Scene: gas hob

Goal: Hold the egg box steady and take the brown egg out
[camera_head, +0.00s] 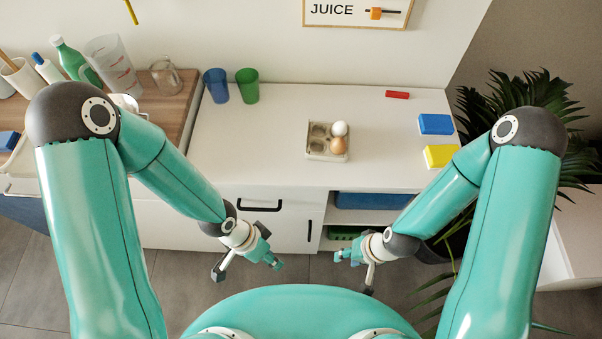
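A small beige egg box (315,156) sits on the white counter, right of its middle. A white egg (339,128) stands in its back right cup and a brown egg (338,146) in its front right cup. The two left cups look empty. My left gripper (248,273) hangs in front of the counter, below and left of the box, and looks open and empty. My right gripper (353,272) hangs in front of the counter, below and right of the box. Its fingers look spread and empty. Neither gripper touches the box.
A blue cup (216,86) and a green cup (247,86) stand at the back left. A blue block (435,124), a yellow block (441,156) and a red block (397,94) lie to the right. The counter (250,145) around the box is clear.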

